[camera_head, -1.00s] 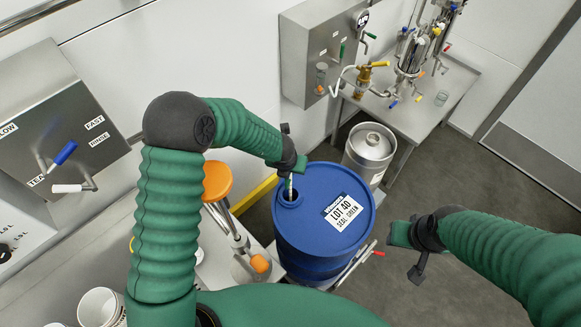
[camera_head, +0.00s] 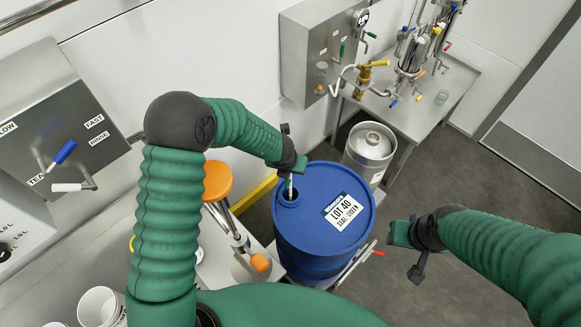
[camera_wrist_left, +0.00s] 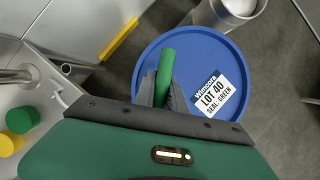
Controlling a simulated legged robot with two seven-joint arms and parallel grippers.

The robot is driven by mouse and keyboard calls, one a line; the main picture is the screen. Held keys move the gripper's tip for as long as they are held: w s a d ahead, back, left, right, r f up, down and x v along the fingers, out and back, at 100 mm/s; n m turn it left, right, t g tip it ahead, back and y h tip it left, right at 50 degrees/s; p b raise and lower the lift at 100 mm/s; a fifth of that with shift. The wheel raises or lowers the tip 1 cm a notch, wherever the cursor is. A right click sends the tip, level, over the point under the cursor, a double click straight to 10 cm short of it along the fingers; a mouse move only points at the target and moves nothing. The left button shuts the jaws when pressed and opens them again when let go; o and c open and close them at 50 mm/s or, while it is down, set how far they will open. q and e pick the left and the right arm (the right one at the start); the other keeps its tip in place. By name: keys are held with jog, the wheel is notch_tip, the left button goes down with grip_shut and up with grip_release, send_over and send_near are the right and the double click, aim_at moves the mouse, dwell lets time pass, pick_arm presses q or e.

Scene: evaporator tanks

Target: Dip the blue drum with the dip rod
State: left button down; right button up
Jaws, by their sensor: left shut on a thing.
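The blue drum (camera_head: 318,240) stands upright, with a white "LOT 40 SEAL: GREEN" label (camera_head: 345,212) on its lid. A dark bung opening (camera_head: 289,195) is at the lid's left side. My left gripper (camera_head: 291,172) is above that opening, shut on the dip rod (camera_head: 290,186). A short pale and green length shows below the gripper, its lower end at the opening; I cannot see how deep it reaches. In the left wrist view the rod's green handle (camera_wrist_left: 165,72) stands between the fingers over the lid (camera_wrist_left: 205,45). My right gripper (camera_head: 408,252) hangs right of the drum, its jaws unclear.
A steel keg (camera_head: 369,150) stands behind the drum. A steel bench (camera_head: 425,115) with glassware is at the back right. A wall control box (camera_head: 318,50) is behind. An orange-topped stand (camera_head: 218,180) is left of the drum. The floor at right is clear.

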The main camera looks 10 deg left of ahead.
pick_arm(q)
jog(key=shift+f+b, duration=2.15)
jog(key=shift+f, duration=0.55)
jog(key=shift+f+b, duration=2.4)
jog(key=shift+f, duration=0.3)
jog(key=shift+r, duration=0.2)
